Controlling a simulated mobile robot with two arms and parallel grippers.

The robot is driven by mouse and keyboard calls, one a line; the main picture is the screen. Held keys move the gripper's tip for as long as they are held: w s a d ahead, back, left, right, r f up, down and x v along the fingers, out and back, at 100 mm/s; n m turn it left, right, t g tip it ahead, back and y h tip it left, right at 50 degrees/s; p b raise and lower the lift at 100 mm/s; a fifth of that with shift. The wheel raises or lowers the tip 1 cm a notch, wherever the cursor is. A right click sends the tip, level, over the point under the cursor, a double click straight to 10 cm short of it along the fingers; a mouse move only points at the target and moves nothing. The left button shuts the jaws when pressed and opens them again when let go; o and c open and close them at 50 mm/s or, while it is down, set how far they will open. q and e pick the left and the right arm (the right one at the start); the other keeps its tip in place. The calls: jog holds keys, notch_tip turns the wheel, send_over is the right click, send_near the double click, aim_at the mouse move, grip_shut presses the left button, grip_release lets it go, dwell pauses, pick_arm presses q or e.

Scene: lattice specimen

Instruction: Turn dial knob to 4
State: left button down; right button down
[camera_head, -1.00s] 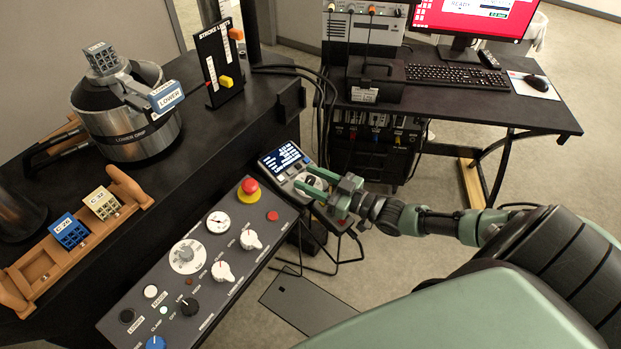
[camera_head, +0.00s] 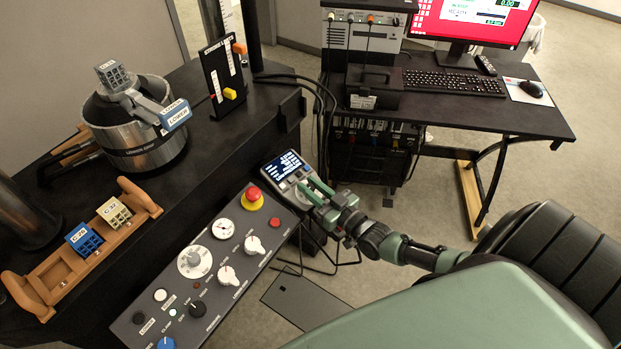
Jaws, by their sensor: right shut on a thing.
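A small handset (camera_head: 270,174) with a lit blue screen (camera_head: 282,165) stands at the far end of the control panel. My right gripper (camera_head: 308,190) is over the handset's near right part, its green fingers reaching in from the right. It is shut on the dial knob there, which is mostly hidden between the fingers. The number that the knob points to cannot be read. My left gripper is not in view.
The control panel (camera_head: 215,262) has white knobs, a gauge and a red emergency button (camera_head: 252,198) close to the handset. A wooden rack (camera_head: 140,217) holds lattice blocks at left. A desk (camera_head: 480,118) with monitor and keyboard stands at right.

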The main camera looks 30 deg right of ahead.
jog(key=m+h+p, duration=0.1)
jog(key=m+h, duration=0.1)
jog(key=m+h+p, duration=0.1)
jog(key=h+p, duration=0.1)
jog(key=shift+a+r+m, duration=0.1)
jog(key=shift+r+m, duration=0.1)
jog(key=shift+m, duration=0.2)
jog(key=m+h+p, duration=0.1)
jog(key=m+h, duration=0.1)
jog(key=shift+g+h+p, duration=0.35)
jog(key=shift+g+h, duration=0.05)
jog(key=m+g+h+p, duration=0.1)
jog(key=m+h, duration=0.1)
jog(key=h, duration=0.1)
jog(key=shift+f, duration=0.15)
jog(key=shift+m+g+h+p, duration=0.45)
jog(key=shift+m+g+h, duration=0.35)
jog(key=shift+m+h, duration=0.25)
jog(key=shift+f+m, duration=0.1)
jog(key=shift+m, duration=0.15)
jog(key=c, duration=1.2)
grip_release()
